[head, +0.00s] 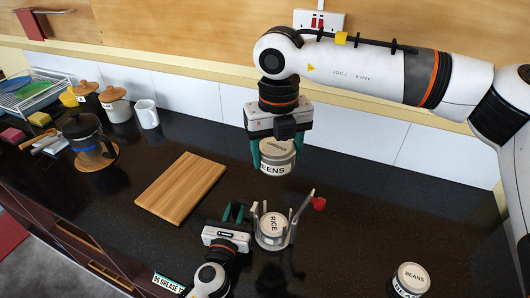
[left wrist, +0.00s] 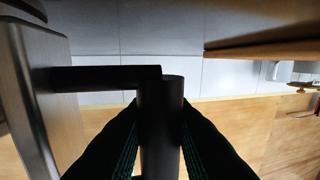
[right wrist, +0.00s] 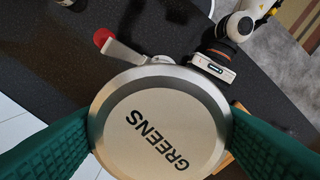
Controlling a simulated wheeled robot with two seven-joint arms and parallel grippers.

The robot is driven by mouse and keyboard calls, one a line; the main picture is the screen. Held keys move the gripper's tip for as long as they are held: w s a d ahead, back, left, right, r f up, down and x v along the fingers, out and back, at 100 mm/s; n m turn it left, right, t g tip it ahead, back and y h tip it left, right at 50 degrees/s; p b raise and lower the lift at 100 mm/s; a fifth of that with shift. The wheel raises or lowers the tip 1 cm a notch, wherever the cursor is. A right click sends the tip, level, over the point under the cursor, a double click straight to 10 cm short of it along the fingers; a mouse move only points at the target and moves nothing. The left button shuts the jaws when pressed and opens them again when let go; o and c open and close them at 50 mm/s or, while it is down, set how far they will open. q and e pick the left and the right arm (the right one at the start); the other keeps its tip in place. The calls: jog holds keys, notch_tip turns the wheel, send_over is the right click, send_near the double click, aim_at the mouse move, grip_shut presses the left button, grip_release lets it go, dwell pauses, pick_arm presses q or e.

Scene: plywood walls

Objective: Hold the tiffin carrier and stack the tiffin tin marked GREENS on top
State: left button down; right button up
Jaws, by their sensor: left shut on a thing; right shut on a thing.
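The GREENS tin (head: 275,168), round and silver with a cream label, is held in the air by my right gripper (head: 276,150). Its lid, marked GREENS, fills the middle of the right wrist view (right wrist: 160,115) between the green fingers. The tiffin carrier (head: 258,226) stands on the counter below it, a grey frame with uprights and a red-tipped lever (head: 318,203). The RICE tin (head: 274,224) sits inside the carrier. My left gripper (head: 247,214) is shut on the carrier's left side; the left wrist view shows a dark post (left wrist: 160,130) between its fingers. The BEANS tin (head: 411,277) stands apart at front right.
A wooden board (head: 181,187) lies left of the carrier. A French press (head: 88,140), jars (head: 117,105), a white mug (head: 147,114) and a dish rack (head: 32,92) stand further left. The dark counter between the carrier and the BEANS tin is clear.

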aim_at(274, 224)
notch_tip(274, 224, down, 12)
jog(key=n, duration=1)
jog(key=shift+s+n, duration=0.25)
jog(key=shift+n, duration=0.05)
jog(key=shift+f, duration=0.1)
jog(key=shift+f, duration=3.7)
jog(key=o, duration=1.2)
jog(key=shift+r, duration=5)
